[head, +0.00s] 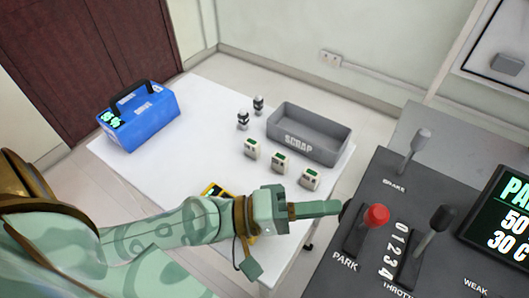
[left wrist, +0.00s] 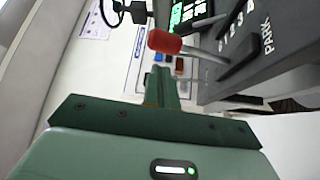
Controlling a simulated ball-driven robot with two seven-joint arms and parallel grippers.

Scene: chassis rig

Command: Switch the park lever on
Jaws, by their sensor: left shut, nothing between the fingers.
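The park lever (head: 376,216) has a red knob and rises from a slot beside the word PARK on the dark control console (head: 400,170). Its red knob also shows in the left wrist view (left wrist: 164,41), just beyond the fingers, with its pale shaft running right to the console. My left gripper (head: 338,208) is shut and empty. Its tips point at the lever from the left, close to the knob; I cannot tell whether they touch. The fingers show in the left wrist view (left wrist: 164,80). My right gripper is not in view.
The console also carries a grey brake lever (head: 421,140), a black throttle lever (head: 442,218) and a screen (head: 510,215), partly cut off. On the white table (head: 185,165) are a blue case (head: 150,125), a grey scrap bin (head: 310,140) and several small devices (head: 280,162).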

